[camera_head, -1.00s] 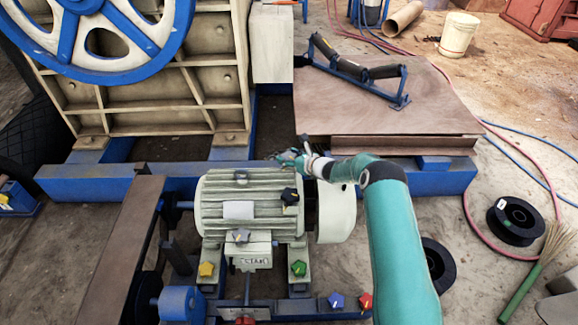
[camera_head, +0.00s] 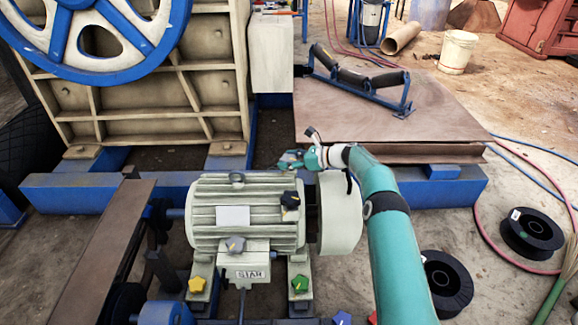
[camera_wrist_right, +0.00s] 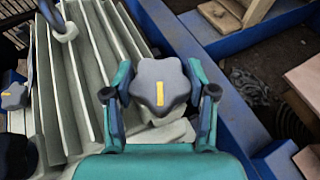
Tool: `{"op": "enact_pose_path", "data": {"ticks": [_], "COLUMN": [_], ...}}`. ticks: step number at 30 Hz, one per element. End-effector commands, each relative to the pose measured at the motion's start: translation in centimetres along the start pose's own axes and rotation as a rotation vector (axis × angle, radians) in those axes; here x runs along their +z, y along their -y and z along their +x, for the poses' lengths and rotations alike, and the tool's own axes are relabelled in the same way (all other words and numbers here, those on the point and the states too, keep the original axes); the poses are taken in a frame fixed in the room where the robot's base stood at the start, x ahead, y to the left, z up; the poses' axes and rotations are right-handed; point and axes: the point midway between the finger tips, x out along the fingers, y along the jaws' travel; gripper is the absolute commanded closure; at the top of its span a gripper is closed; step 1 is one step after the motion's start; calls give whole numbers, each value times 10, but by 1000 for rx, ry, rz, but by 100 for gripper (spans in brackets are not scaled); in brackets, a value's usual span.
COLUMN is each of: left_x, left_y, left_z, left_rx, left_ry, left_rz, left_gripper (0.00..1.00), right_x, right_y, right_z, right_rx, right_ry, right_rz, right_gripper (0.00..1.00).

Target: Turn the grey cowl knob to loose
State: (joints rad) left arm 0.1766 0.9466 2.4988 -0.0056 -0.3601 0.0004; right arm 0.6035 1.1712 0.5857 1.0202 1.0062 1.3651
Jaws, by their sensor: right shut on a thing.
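The grey cowl knob (camera_wrist_right: 160,86) is a lobed knob with a yellow stripe, seen in the right wrist view on a pale boss beside the ribbed motor housing (camera_wrist_right: 85,80). The stripe runs up and down in that view. My right gripper (camera_wrist_right: 160,95) is shut on the knob, one finger at each side. In the head view the right gripper (camera_head: 291,160) is at the far right end of the motor (camera_head: 225,222), near its round cowl (camera_head: 340,215); the knob is not clearly visible there. My left gripper is not in view.
Another grey knob (camera_head: 235,244) is on the terminal box. A black knob (camera_head: 290,200), a yellow knob (camera_head: 197,284) and a green knob (camera_head: 300,283) are around the motor. A blue frame beam (camera_head: 90,193) runs behind it. Black spools (camera_head: 532,232) lie on the floor at right.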

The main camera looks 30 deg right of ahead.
Motion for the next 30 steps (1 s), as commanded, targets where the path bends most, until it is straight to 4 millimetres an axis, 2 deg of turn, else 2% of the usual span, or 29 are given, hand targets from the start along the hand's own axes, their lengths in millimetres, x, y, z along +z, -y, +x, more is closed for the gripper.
{"op": "enact_pose_path", "data": {"ticks": [16, 17, 21, 30], "left_x": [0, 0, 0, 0], "left_y": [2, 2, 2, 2], "left_z": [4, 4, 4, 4], "left_rx": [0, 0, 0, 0], "left_ry": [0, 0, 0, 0], "left_rz": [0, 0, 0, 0], "left_gripper": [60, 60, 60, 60], "right_x": [3, 3, 2, 1], "right_y": [1, 1, 1, 0], "right_z": [0, 0, 0, 0], "right_rx": [9, 9, 10, 12], "right_ry": [4, 4, 4, 2], "right_rz": [-6, -6, -6, -6], "right_gripper": [78, 40, 18, 18]}}
